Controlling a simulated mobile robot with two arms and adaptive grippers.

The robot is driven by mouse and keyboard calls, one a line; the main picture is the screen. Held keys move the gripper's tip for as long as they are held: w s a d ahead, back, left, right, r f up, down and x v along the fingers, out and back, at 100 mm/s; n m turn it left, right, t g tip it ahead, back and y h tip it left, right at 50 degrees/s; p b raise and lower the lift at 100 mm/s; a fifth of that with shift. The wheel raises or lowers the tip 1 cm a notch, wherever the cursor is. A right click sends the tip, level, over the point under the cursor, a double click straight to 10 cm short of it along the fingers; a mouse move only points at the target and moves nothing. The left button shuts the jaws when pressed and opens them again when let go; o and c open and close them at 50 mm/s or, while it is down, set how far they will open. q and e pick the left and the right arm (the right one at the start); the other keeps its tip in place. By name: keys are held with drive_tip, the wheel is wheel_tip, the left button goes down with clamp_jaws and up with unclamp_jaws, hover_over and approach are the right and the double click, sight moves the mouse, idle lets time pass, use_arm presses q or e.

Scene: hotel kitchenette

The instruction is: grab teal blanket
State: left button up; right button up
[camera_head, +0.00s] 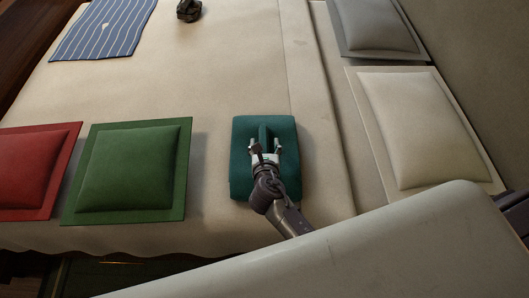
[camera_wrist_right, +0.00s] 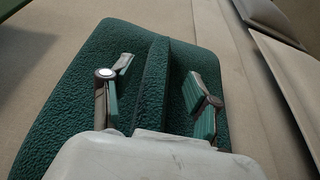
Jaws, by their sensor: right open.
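The teal blanket (camera_head: 241,172) is a folded block with a raised ridge along its middle, lying on the bed in the head view. My right gripper (camera_head: 264,146) is over the blanket, with its fingers on either side of the ridge. In the right wrist view the blanket (camera_wrist_right: 70,110) fills the middle, and the open fingers of my right gripper (camera_wrist_right: 158,100) stand to the left and right of the ridge with gaps on both sides. Part of the blanket is hidden under the gripper and wrist. My left gripper does not show.
On the bed (camera_head: 220,60), a green cushion (camera_head: 132,168) and a red cushion (camera_head: 28,172) lie left of the blanket. A cream cushion (camera_head: 415,130) and a grey cushion (camera_head: 375,25) are on the right. A striped blue cloth (camera_head: 103,28) and a small dark object (camera_head: 189,10) lie farther back.

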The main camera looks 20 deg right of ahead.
clamp_jaws()
drive_tip(key=shift+r, duration=0.15)
idle(0.4)
